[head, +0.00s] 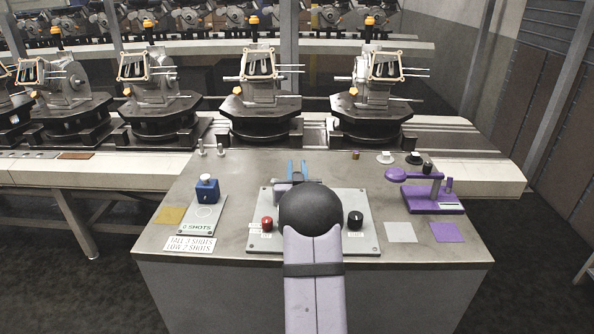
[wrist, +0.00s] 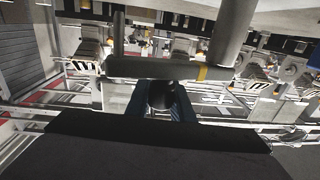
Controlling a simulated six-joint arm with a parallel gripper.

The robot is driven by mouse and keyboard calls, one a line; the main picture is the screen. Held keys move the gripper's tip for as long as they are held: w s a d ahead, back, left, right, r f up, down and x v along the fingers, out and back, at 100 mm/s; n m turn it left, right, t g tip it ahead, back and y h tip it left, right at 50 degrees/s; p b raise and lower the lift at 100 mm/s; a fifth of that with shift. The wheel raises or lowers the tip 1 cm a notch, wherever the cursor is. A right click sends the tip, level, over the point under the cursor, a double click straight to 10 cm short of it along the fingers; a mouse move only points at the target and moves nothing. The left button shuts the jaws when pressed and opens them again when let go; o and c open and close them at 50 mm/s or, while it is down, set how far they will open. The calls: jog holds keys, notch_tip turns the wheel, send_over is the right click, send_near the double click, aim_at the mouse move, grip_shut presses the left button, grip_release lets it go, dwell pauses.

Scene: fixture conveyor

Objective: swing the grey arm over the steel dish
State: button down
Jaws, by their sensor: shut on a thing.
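In the wrist view, my gripper (wrist: 160,100) has its two blue fingers shut on a black ball knob (wrist: 162,94). A grey arm (wrist: 150,68) with a yellow band runs crosswise just beyond the knob, between a thin post and a thick grey column. In the head view, my gripper (head: 297,169) shows only as blue fingers behind my black wrist joint, over the middle of a light plate (head: 262,241). A small grey part (head: 281,187) shows beside it. My own arm hides most of the fixture there. I cannot make out the steel dish in either view.
The plate carries a red knob (head: 267,223) and a black knob (head: 355,219). A purple stand with a swing arm (head: 434,196) is at right, a blue block (head: 207,190) at left. Behind the bench (head: 160,240), a conveyor (head: 455,155) carries several fixtures.

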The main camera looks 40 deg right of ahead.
jog(key=c, duration=1.5)
grip_release()
jog(key=shift+c, duration=0.2)
jog(key=b+v, duration=0.1)
jog(key=v, duration=0.6)
jog(key=shift+s+a+b, duration=0.15)
jog(key=shift+b, duration=0.25)
jog(key=shift+c, duration=0.6)
